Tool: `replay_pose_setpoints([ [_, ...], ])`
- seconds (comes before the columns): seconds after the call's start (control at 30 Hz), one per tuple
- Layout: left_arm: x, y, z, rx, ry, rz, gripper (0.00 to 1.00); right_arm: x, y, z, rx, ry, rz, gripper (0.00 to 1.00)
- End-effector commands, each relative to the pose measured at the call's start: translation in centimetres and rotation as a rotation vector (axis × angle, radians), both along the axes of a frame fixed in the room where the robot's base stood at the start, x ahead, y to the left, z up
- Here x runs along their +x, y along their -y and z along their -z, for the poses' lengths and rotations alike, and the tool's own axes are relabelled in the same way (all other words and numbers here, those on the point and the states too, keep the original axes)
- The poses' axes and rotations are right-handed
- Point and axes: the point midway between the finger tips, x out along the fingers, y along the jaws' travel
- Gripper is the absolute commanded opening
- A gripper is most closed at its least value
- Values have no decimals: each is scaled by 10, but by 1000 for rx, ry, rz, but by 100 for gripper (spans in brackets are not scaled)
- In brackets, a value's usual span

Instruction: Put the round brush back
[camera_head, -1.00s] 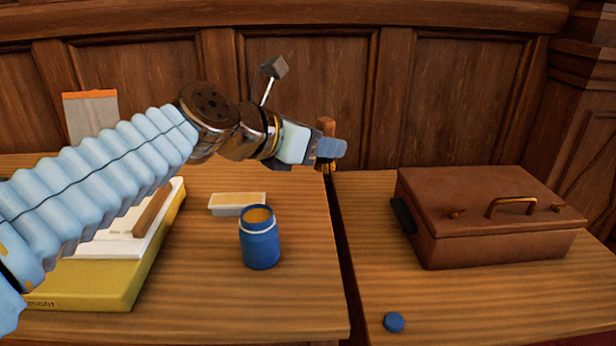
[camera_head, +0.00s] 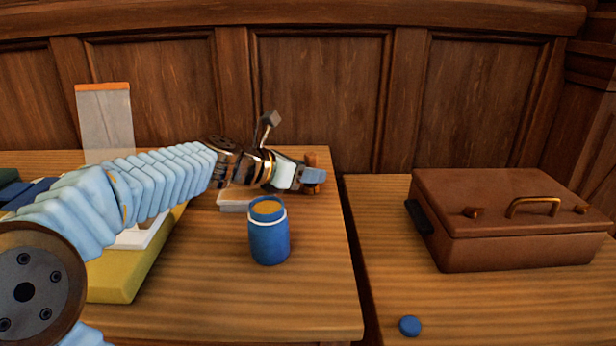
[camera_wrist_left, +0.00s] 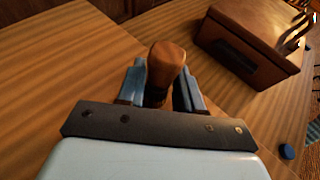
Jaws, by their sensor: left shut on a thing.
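My left gripper (camera_head: 314,178) is over the far right corner of the left table. It is shut on the round brush (camera_head: 311,160), of which a brown wooden part shows above the fingers. In the left wrist view the rounded wooden end of the brush (camera_wrist_left: 166,60) stands up between the two fingers (camera_wrist_left: 160,92). The rest of the brush is hidden by the gripper, and I cannot tell whether it touches the table. My right gripper is not in view.
A blue jar (camera_head: 269,240) stands near the left table's right edge. Behind it, a pale block (camera_head: 235,202) is partly covered by my arm. A yellow board (camera_head: 120,275) lies left. A gap divides the tables. A brown case (camera_head: 500,235) and blue disc (camera_head: 410,326) are right.

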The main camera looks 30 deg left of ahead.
Motion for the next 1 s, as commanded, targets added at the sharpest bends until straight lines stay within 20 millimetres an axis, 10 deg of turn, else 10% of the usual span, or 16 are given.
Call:
replay_pose_setpoints([
  [0.33, 0, 0, 4, 0, 0, 0, 5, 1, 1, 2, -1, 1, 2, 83],
  [0.37, 0, 0, 4, 0, 0, 0, 37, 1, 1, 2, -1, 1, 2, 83],
  [0.53, 0, 0, 3, 0, 0, 0, 61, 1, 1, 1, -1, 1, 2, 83],
  [1.0, -18, -8, -11, 2, 3, -3, 61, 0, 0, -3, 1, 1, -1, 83],
])
